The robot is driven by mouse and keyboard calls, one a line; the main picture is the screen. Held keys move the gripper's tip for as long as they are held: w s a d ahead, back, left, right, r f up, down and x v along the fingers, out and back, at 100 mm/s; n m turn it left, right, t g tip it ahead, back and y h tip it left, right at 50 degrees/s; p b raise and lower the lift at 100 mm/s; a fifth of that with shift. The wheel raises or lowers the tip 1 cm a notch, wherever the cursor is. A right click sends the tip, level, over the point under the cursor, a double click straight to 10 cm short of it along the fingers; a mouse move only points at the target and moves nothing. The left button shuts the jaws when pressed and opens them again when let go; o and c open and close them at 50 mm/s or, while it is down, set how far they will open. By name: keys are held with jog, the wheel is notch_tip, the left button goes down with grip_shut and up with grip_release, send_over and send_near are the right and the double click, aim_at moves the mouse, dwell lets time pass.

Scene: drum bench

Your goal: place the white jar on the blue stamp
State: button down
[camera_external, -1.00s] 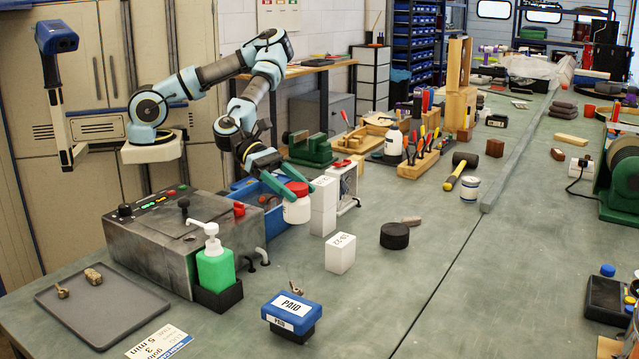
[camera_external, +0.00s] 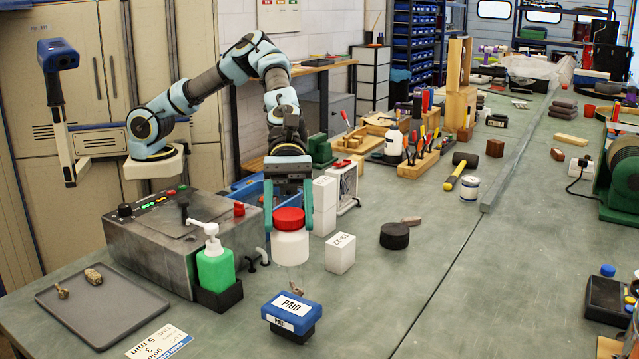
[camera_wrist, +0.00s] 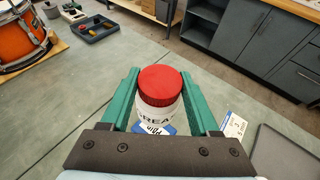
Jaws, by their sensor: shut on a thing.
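The white jar (camera_external: 289,247) with a red lid is held upright between the fingers of my gripper (camera_external: 290,215). In the wrist view the jar (camera_wrist: 158,98) sits between the two green fingers of my gripper (camera_wrist: 160,92). The blue stamp (camera_external: 292,309), marked PAID, stands on the bench in front of the jar in the external view. The jar is apart from it, above and behind it. In the wrist view a bit of blue and white, likely the stamp (camera_wrist: 167,130), shows beside the jar's lower part, mostly hidden.
A green pump bottle (camera_external: 215,268) in a black holder stands left of the stamp. White blocks (camera_external: 340,253) and a black round puck (camera_external: 394,236) stand to the right. A grey tray (camera_external: 103,305) lies at the front left. The bench right of the stamp is clear.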

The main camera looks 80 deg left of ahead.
notch_tip(320, 180, down, 10)
jog(key=shift+r+p, duration=0.25)
jog(key=shift+p, duration=0.75)
jog(key=shift+f, duration=0.1)
jog(key=shift+c, duration=0.6)
grip_release()
jog(key=b+v, duration=0.3)
jog(key=v, duration=0.9)
jog(key=shift+b, duration=0.4)
